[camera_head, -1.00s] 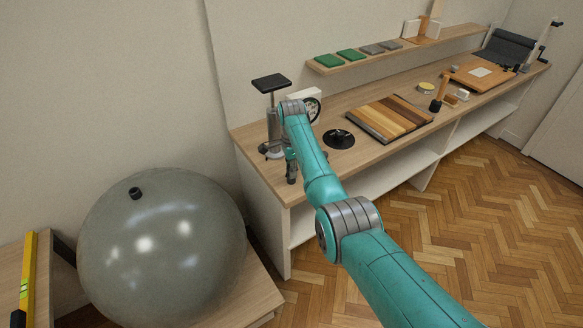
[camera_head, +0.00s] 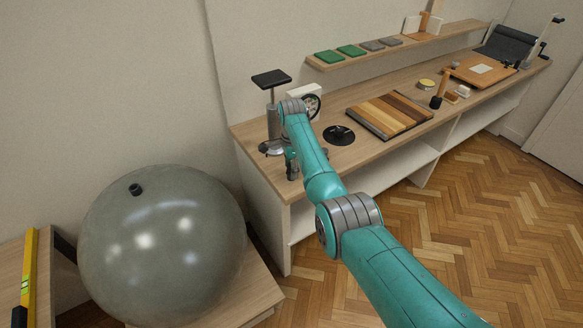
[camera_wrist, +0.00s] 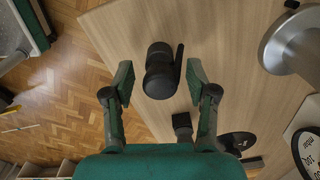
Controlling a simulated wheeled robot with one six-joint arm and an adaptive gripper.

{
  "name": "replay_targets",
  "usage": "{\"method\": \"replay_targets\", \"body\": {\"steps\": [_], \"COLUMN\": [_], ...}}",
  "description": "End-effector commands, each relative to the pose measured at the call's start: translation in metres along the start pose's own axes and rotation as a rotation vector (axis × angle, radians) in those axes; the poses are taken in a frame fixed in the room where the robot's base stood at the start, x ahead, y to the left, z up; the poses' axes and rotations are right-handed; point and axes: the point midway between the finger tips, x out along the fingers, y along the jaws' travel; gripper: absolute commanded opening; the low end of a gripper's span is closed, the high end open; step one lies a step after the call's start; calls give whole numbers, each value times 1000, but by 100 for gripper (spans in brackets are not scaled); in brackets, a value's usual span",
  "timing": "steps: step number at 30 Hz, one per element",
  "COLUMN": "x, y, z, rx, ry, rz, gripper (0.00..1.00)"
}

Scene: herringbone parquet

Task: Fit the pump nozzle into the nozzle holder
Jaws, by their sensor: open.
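A black cylindrical piece with a side lever, which looks like the pump nozzle (camera_wrist: 160,70), stands on the wooden bench in the wrist view. My gripper (camera_wrist: 160,80) is open, with a finger on each side of the nozzle and gaps visible. No grip on it shows. A small black block (camera_wrist: 182,125) is just below and right of the nozzle; I cannot tell whether it is the nozzle holder. The pump (camera_head: 272,112), with a black top handle, stands at the bench's left end in the head view. My arm partly hides that area.
A black disc (camera_head: 339,136) and a striped wooden board (camera_head: 389,115) lie right of my gripper. A white gauge (camera_head: 312,103) stands behind it. A big grey ball (camera_head: 162,245) sits left of the bench. The bench edge is close to my gripper.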

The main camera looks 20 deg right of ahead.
Motion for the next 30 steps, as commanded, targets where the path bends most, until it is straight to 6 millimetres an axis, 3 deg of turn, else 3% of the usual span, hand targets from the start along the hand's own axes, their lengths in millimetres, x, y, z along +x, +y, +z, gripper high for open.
{"method": "replay_targets", "body": {"steps": [5,19,24,30], "x": [-17,-102,-116,-119], "y": [-1,-1,0,0], "z": [0,0,0,0], "rx": [0,0,0,0], "ry": [0,0,0,0], "rz": [-3,-3,-2,0], "gripper": [57,57,57,57]}}
